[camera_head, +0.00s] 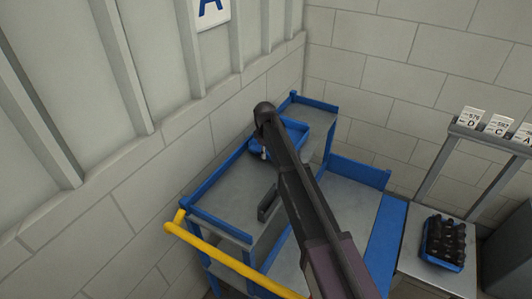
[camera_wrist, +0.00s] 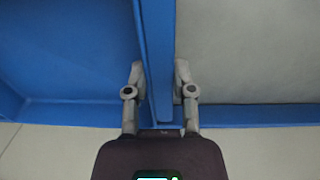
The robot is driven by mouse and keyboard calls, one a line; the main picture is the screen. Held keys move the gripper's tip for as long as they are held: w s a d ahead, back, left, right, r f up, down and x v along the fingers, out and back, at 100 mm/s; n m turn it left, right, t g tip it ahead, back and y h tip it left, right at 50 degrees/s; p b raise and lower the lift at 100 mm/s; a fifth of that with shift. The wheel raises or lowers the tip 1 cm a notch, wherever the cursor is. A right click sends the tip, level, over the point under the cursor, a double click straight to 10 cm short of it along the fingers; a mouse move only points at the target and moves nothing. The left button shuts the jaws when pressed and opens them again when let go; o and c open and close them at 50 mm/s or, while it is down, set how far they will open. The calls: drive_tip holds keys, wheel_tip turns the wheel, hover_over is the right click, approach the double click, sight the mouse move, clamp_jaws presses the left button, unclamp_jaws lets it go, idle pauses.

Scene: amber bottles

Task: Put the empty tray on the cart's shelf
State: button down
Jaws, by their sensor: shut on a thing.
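The blue tray (camera_head: 295,132) is over the far part of the cart's grey shelf (camera_head: 230,188), partly hidden by my arm. In the wrist view the tray (camera_wrist: 70,55) fills the left side, and the part of its floor that shows is bare. My gripper (camera_wrist: 160,78) is shut on the tray's side wall, one finger on each side. In the head view my gripper (camera_head: 264,152) is mostly hidden. The shelf (camera_wrist: 250,55) lies to the right of the held wall. I cannot tell whether the tray touches the shelf.
The cart has blue rims and a yellow handle (camera_head: 225,258) at the near end. The panelled wall is close on its left. On the right, a bench with a label rack (camera_head: 490,135) holds a blue tray of dark bottles (camera_head: 443,243).

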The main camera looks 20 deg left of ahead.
drive_tip(key=shift+f+b, duration=0.35)
drive_tip(key=shift+f, duration=0.1)
drive_tip(key=shift+c, duration=1.9)
unclamp_jaws()
drive_tip(key=shift+r, duration=0.15)
